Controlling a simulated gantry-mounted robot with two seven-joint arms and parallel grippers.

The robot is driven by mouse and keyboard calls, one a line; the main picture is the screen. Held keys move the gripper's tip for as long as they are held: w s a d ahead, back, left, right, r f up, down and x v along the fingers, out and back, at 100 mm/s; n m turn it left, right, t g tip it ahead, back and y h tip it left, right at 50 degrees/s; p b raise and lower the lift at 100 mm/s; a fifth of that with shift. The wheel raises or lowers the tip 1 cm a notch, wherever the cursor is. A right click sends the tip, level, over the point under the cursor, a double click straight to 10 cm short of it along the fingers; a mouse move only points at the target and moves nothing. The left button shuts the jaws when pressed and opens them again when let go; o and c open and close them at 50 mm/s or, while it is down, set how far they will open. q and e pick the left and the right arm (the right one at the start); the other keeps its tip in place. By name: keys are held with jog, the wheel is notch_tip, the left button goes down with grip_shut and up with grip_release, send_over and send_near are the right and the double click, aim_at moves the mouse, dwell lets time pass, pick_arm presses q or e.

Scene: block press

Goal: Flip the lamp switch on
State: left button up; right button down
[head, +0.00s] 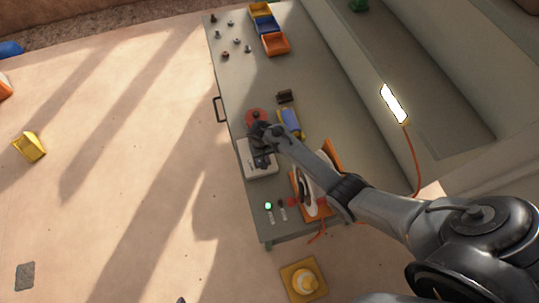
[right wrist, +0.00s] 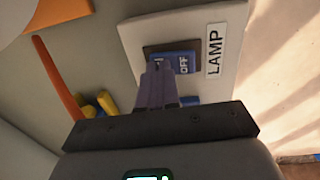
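The switch box (head: 258,172) is a pale box on the grey bench, under my right gripper (head: 264,158). In the right wrist view its pale plate (right wrist: 205,20) carries a LAMP label (right wrist: 214,52) and a blue rocker switch (right wrist: 184,63) in a dark frame. OFF is readable on the rocker; its other end is partly hidden by my fingers. My right gripper (right wrist: 157,68) has its fingers together, with the tips over or against that end; contact is unclear. A white panel (head: 393,103) with an orange cable glows at the right. My left gripper is not in view.
A red round part (head: 256,116) and a blue-yellow object (head: 290,122) sit close to my right gripper. An orange-and-white cable reel (head: 308,186) stands under my right forearm. Coloured bins (head: 268,28) are at the bench's far end. A green light (head: 268,206) shows near the front.

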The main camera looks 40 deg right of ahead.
jog(key=shift+s+f, duration=0.1)
jog(key=shift+f, duration=0.05)
jog(key=shift+a, duration=0.2)
jog(key=shift+w+a+r, duration=0.2)
jog(key=shift+w+a, duration=0.25)
jog(key=shift+a, duration=0.2)
jog(key=shift+d, duration=0.1)
jog(key=shift+r, duration=0.15)
